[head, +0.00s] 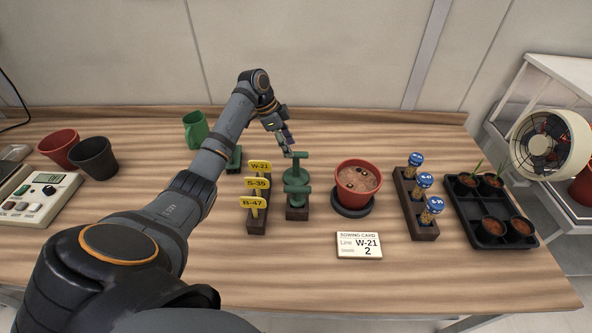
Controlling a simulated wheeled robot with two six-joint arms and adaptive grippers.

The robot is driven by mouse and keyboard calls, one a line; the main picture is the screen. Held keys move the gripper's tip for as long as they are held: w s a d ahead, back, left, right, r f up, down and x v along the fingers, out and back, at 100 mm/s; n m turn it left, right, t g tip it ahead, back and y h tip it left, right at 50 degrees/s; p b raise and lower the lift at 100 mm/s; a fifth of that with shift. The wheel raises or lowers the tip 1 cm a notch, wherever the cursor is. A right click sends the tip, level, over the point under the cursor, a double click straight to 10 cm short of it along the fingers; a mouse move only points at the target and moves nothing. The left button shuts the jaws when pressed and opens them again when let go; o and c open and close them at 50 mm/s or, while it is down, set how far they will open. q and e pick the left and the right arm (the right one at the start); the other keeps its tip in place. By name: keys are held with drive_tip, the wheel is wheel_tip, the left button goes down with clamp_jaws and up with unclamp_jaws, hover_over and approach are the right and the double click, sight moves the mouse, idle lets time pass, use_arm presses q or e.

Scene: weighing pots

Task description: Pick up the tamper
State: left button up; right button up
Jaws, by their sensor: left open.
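The green tamper (296,177) has a crossbar handle on top and a rounded body below. It stands upright at a dark wooden stand (297,213), in the middle of the table. My left gripper (288,148) is just behind and left of the handle, pointing down toward it. Its jaws are open. They look very close to the handle's left end; I cannot tell whether they touch it. My right gripper is not in view.
Yellow tags (259,184) stand in a wooden block left of the tamper. A red pot of soil (358,179) on a dark saucer stands right. A sowing card (359,245) lies in front. A rack of capped tubes (420,207) and a black seedling tray (490,232) are farther right.

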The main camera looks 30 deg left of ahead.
sight(294, 152)
use_arm(q)
drive_tip(key=shift+x, duration=0.8)
drive_tip(key=p+x, duration=0.1)
drive_tip(key=x, duration=0.3)
drive_tip(key=shift+w, duration=0.2)
drive_tip(key=shift+w+f, duration=0.1)
drive_tip(key=shift+f, duration=0.3)
drive_tip(key=shift+r, duration=0.1)
drive_tip(key=shift+c, duration=0.4)
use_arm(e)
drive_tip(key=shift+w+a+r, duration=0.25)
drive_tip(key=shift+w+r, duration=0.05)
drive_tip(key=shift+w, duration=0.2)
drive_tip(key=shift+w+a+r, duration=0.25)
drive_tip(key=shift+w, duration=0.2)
use_arm(q)
clamp_jaws()
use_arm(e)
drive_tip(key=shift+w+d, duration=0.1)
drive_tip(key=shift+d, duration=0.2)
